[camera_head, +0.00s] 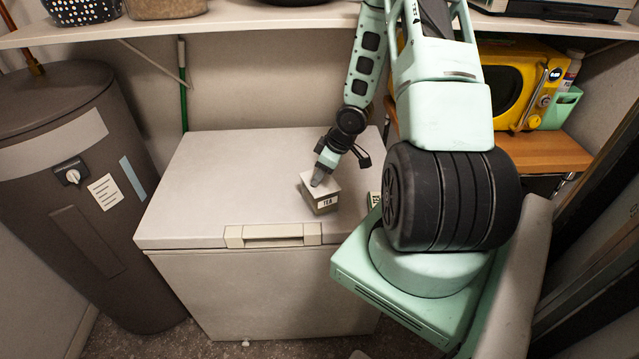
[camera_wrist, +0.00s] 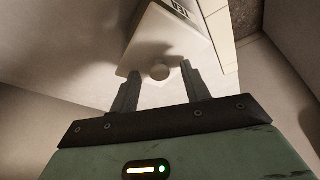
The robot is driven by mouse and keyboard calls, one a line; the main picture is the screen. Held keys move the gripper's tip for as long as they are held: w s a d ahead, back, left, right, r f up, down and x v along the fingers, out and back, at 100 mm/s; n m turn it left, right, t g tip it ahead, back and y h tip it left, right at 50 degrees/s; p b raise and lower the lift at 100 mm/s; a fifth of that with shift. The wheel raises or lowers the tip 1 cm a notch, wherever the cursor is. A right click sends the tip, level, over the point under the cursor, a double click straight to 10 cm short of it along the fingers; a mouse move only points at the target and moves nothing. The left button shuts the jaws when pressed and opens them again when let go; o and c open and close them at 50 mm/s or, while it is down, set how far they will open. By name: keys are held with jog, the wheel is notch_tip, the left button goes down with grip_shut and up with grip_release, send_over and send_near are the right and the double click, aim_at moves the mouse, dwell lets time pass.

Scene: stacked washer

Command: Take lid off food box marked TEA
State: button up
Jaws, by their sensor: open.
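The food box marked TEA (camera_head: 324,205) stands upright on the white chest freezer, near its front right part. Its pale lid (camera_head: 307,181) is on top of the box. In the wrist view the lid (camera_wrist: 150,38) has a small round knob (camera_wrist: 160,72) in its middle. My gripper (camera_head: 318,181) is at the lid from above. In the wrist view my gripper (camera_wrist: 157,75) is open, with one finger on each side of the knob and gaps between. Whether the fingers touch the lid cannot be told. The arm hides part of the lid in the head view.
The chest freezer (camera_head: 210,185) has a wide clear top to the left of the box. Another small labelled box (camera_head: 374,199) shows partly beside my body. A shelf (camera_head: 250,22) runs above. A grey tank (camera_head: 70,190) stands left, a yellow microwave (camera_head: 510,85) right.

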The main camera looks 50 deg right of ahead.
grip_shut()
jog(key=shift+r, duration=0.1)
